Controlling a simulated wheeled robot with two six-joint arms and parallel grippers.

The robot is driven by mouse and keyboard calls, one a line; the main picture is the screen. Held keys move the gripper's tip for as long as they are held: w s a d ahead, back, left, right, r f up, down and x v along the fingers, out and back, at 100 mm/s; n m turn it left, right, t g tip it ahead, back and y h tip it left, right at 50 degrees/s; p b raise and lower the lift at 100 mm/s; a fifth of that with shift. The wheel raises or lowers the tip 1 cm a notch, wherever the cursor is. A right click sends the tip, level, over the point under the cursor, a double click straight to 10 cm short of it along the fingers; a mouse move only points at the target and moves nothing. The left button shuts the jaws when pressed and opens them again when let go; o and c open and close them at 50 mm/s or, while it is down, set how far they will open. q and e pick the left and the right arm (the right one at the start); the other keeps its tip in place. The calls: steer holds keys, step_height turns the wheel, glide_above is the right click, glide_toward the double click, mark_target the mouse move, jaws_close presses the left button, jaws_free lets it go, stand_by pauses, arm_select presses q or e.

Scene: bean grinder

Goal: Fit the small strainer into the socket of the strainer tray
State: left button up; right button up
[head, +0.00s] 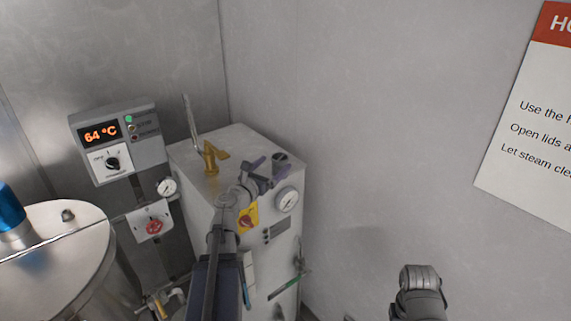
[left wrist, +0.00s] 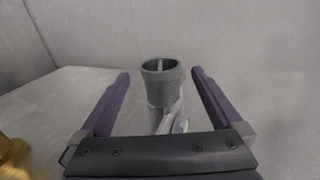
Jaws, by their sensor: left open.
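A grey ribbed cylinder (left wrist: 161,80) with an open dark top stands upright between my left fingers in the left wrist view. In the head view it is the small dark round piece (head: 281,158) on the cabinet top. I cannot tell whether it is the small strainer or a socket. A paler, shiny part (left wrist: 172,121) shows below it, partly hidden by my gripper. My left gripper (head: 270,166) is open, one purple finger (left wrist: 109,104) on each side, with gaps to the cylinder. No strainer tray can be made out.
The grey cabinet (head: 225,180) stands in a corner with walls behind. A brass fitting (head: 211,158) rises on its top, left of my gripper. A gauge (head: 287,199) and yellow switch (head: 247,217) are on its front. A steel tank (head: 80,245) is at the left.

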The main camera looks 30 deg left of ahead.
mark_target(284, 155)
arm_select(q)
steer(key=shift+a, duration=0.1)
steer(key=shift+w, duration=0.6)
steer(key=shift+w+f, duration=0.15)
steer(key=shift+w, duration=3.25)
steer(key=shift+s, duration=0.1)
steer(key=c, duration=1.5)
arm_select(e)
steer(key=shift+f, duration=0.15)
